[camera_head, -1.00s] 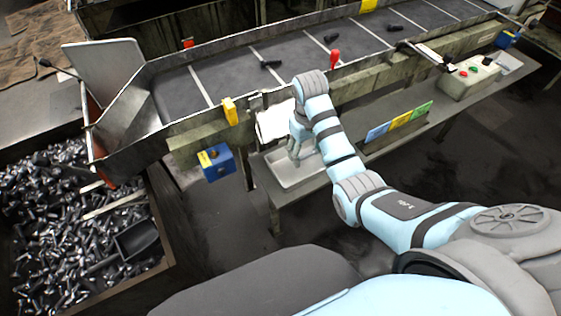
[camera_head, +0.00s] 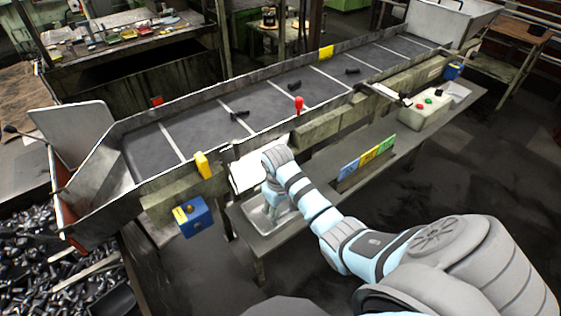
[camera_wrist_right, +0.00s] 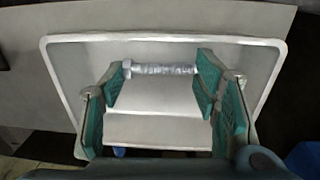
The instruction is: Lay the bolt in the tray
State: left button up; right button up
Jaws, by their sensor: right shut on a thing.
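In the right wrist view a silver bolt (camera_wrist_right: 160,70) lies crosswise between the fingertips of my right gripper (camera_wrist_right: 162,75), which is shut on it end to end. Behind the bolt is the pale, shallow rectangular tray (camera_wrist_right: 62,72), filling most of that view. Whether the bolt touches the tray floor I cannot tell. In the head view the tray (camera_head: 252,215) sits on the low bench beside the conveyor. My right gripper (camera_head: 277,205) points down into it, mostly hidden by its own wrist. My left gripper is not in view.
The conveyor (camera_head: 185,125) runs behind the bench, with dark bolts such as one (camera_head: 238,115) on its belt. A blue box (camera_head: 194,217) juts out left of the tray. Coloured cards (camera_head: 368,156) and a button box (camera_head: 424,110) stand to the right.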

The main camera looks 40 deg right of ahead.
jog(key=shift+f, duration=0.55)
jog(key=o, duration=1.3)
jog(key=shift+r, duration=0.15)
